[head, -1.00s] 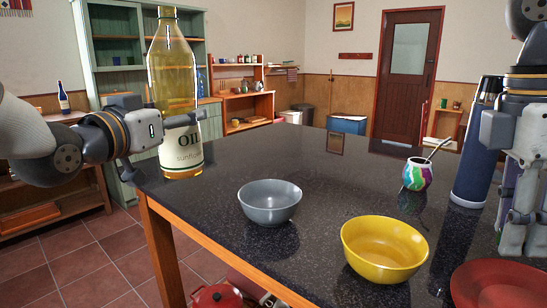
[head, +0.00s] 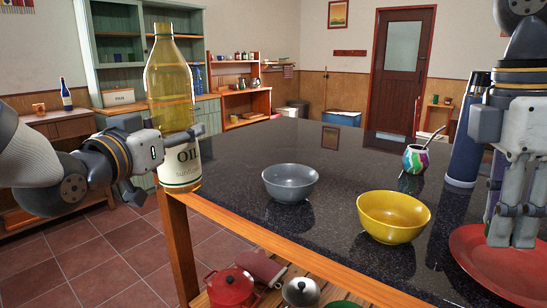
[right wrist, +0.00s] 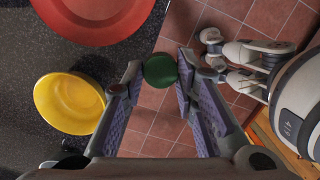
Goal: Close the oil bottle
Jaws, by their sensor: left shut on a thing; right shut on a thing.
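The oil bottle (head: 170,85) is clear with yellow oil and a white label, and stands nearly upright at the left. Its narrow neck at the top shows no cap. My left gripper (head: 172,140) is shut on the bottle around its lower body and holds it by the table's left corner. My right gripper (head: 513,240) points down at the right, in front of the red plate in the head view. In the right wrist view its fingertips (right wrist: 160,72) are shut on a round green cap (right wrist: 160,69). The cap cannot be made out in the head view.
The dark table (head: 300,145) holds a grey bowl (head: 290,184), a yellow bowl (head: 393,217), a red plate (head: 490,270), a colourful mate cup (head: 415,159) and a blue flask (head: 466,145). Pots (head: 230,288) sit on a lower shelf. The table's left part is clear.

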